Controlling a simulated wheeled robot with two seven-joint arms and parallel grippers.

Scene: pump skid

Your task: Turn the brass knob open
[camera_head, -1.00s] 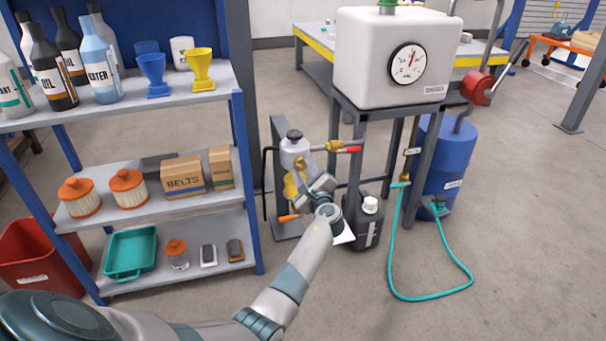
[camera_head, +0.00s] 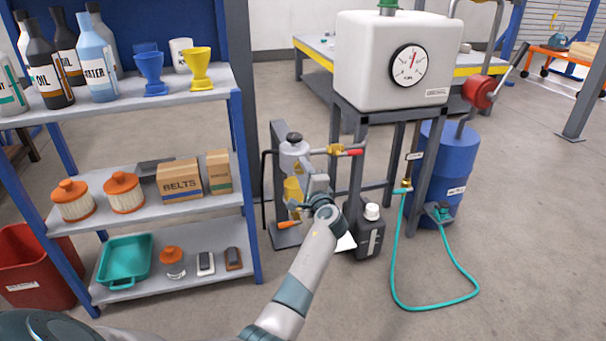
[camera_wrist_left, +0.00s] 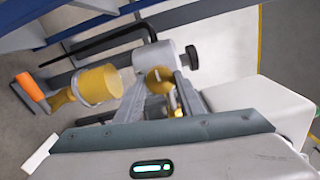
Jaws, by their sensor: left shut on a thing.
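The brass knob (camera_wrist_left: 160,79) sits on the side of the grey-white filter housing in the left wrist view, between my left fingertips. My left gripper (camera_wrist_left: 163,88) is shut on it, one finger on each side. In the head view my left gripper (camera_head: 318,186) is in front of the housing (camera_head: 294,156), and the gripper and wrist hide the knob. The housing has a black cap and a yellow bowl (camera_wrist_left: 100,84) below it. My right gripper is not in view.
A brass valve with a red lever (camera_head: 346,151) is just right of the housing. An orange handle (camera_head: 289,225) is below. A black jug (camera_head: 370,231) stands beside the tank frame. The shelf unit (camera_head: 238,130) is on the left. Open floor lies in front.

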